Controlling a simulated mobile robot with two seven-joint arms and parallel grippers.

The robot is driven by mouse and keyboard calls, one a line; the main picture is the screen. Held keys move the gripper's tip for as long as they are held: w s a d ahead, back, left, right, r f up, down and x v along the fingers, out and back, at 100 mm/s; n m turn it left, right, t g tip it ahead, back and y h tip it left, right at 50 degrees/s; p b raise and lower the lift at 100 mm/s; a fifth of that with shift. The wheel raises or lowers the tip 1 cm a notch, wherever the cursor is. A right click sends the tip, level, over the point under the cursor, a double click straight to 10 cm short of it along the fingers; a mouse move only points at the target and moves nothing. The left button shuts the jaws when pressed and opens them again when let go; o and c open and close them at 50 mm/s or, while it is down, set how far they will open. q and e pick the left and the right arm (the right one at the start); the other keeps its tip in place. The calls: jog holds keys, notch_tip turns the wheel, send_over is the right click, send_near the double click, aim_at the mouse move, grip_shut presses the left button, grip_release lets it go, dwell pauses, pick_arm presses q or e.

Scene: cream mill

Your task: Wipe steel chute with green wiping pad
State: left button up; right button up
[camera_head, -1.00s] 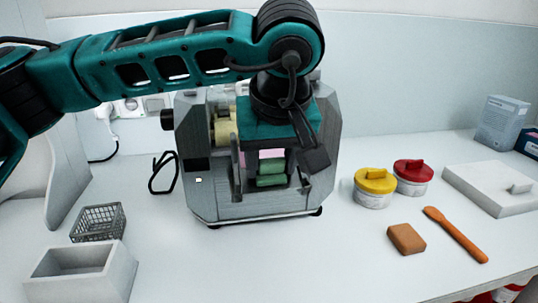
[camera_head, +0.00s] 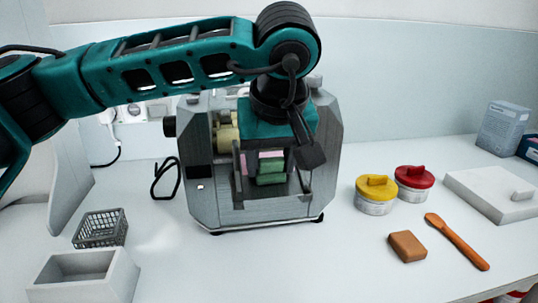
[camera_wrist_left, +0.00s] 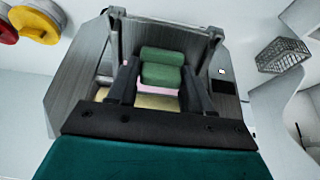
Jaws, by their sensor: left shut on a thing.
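The green wiping pad (camera_head: 270,178) sits between the fingers of my left gripper (camera_head: 267,166), which is shut on it. The pad also shows in the left wrist view (camera_wrist_left: 161,69), between the two dark fingers (camera_wrist_left: 160,92). A pink patch borders the pad; I cannot tell what it belongs to. The steel chute (camera_head: 268,207) is at the front of the grey mill, with an upright wall on each side. The pad is inside the chute area, near the rollers. Whether it touches the chute surface is unclear. The right gripper is not in view.
The mill (camera_head: 328,150) surrounds the gripper closely, with pale rollers (camera_head: 227,133) behind. A wire basket (camera_head: 101,228) and grey bin (camera_head: 85,277) stand left. Yellow-lidded (camera_head: 376,189) and red-lidded (camera_head: 414,178) jars, a brown block (camera_head: 407,246) and an orange spatula (camera_head: 458,241) lie right.

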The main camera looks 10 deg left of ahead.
pick_arm(q)
jog(key=shift+s+d+f+b, duration=0.35)
jog(key=shift+s+f, duration=0.15)
jog(key=shift+s, duration=0.3)
notch_tip(320, 180, up, 8)
jog(key=s+p, duration=0.1)
jog(key=p, duration=0.4)
jog(key=shift+d, duration=0.25)
jog(key=shift+a, duration=0.1)
